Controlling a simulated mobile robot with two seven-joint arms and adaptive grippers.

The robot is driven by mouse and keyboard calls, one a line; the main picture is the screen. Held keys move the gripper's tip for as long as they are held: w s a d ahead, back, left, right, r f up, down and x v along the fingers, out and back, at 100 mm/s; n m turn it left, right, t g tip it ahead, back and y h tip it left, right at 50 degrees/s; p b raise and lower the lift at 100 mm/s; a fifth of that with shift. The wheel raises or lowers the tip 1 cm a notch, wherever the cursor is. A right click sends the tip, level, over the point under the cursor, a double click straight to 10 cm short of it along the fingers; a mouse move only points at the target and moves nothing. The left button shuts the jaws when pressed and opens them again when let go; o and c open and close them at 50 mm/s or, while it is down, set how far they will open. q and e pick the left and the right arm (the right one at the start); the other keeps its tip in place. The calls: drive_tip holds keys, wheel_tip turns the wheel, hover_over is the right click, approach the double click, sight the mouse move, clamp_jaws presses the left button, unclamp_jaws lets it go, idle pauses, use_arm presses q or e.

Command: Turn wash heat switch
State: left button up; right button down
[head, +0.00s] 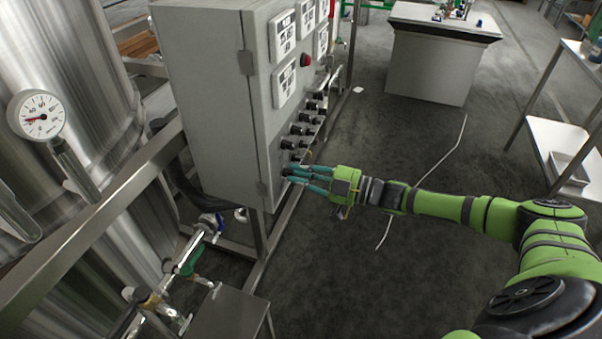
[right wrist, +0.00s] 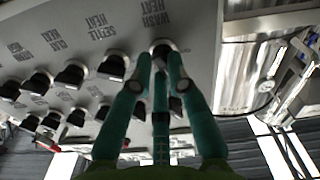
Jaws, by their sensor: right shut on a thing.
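The wash heat switch (right wrist: 161,46) is a round knob on the grey panel in the right wrist view. The upside-down label "WASH HEAT" (right wrist: 155,13) stands beside it. My right gripper (right wrist: 158,62) has its teal fingers closed around this knob, which they partly cover, so its pointer direction is hard to tell. In the head view, the right gripper (head: 290,174) reaches the lowest part of the switch panel on the grey cabinet (head: 205,95), and its fingers hide the knob. My left gripper is in neither view.
The settle heat switch (right wrist: 115,65) and several more black knobs (head: 299,130) sit close beside the gripped one. A red button (head: 306,60) is higher on the cabinet. Pipes with a green valve handle (head: 191,262) stand below left. The floor right of the cabinet is mostly clear.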

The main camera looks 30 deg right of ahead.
drive_tip(key=c, duration=1.2)
unclamp_jaws()
drive_tip(key=v, duration=1.2)
drive_tip(key=shift+f, duration=0.1)
